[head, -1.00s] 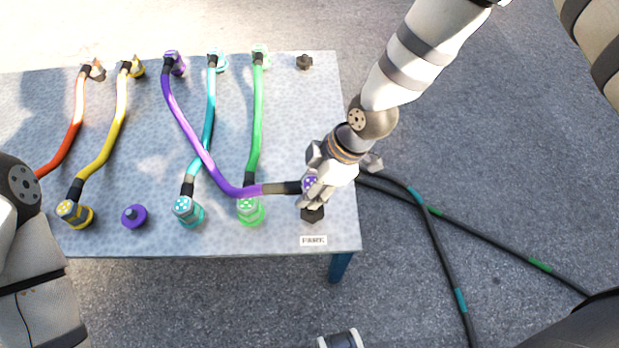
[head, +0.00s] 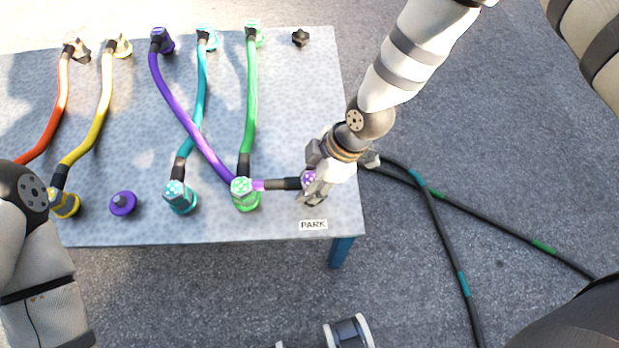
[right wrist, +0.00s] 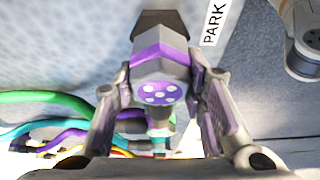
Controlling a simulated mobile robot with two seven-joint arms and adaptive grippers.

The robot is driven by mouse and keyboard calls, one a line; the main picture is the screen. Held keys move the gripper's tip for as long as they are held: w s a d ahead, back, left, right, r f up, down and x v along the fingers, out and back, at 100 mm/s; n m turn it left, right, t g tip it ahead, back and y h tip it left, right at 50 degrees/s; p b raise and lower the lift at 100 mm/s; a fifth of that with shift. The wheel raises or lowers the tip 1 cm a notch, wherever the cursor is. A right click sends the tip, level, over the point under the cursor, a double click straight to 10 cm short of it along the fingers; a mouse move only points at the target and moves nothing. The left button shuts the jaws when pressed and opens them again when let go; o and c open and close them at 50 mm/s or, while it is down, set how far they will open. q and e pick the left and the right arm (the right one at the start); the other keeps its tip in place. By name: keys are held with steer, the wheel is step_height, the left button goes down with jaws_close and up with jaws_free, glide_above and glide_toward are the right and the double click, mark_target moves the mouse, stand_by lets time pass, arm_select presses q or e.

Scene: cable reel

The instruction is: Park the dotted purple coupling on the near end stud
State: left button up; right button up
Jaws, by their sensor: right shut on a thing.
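The dotted purple coupling (head: 308,178) is at the end of the purple cable (head: 180,102), near the table's right front corner. My right gripper (head: 312,186) is shut on it. The right wrist view shows its white-dotted purple face (right wrist: 157,93) between the two fingers (right wrist: 160,100). A dark hexagonal part, apparently the near end stud (right wrist: 155,18), shows just past the coupling, beside the PARK label (right wrist: 213,22). I cannot tell whether coupling and stud touch. In the head view the gripper hides this stud. My left gripper is out of view; only its arm shows.
The purple cable crosses the teal one and passes by the green coupling (head: 245,192). Teal (head: 179,196) and yellow (head: 64,203) couplings and a bare purple stud (head: 123,203) line the near edge. A dark stud (head: 300,38) stands far right. Black cables (head: 455,255) lie on the floor.

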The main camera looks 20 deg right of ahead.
steer(key=shift+f, duration=0.45)
steer(key=o, duration=1.4)
steer(key=shift+c, duration=0.2)
steer(key=v, duration=1.2)
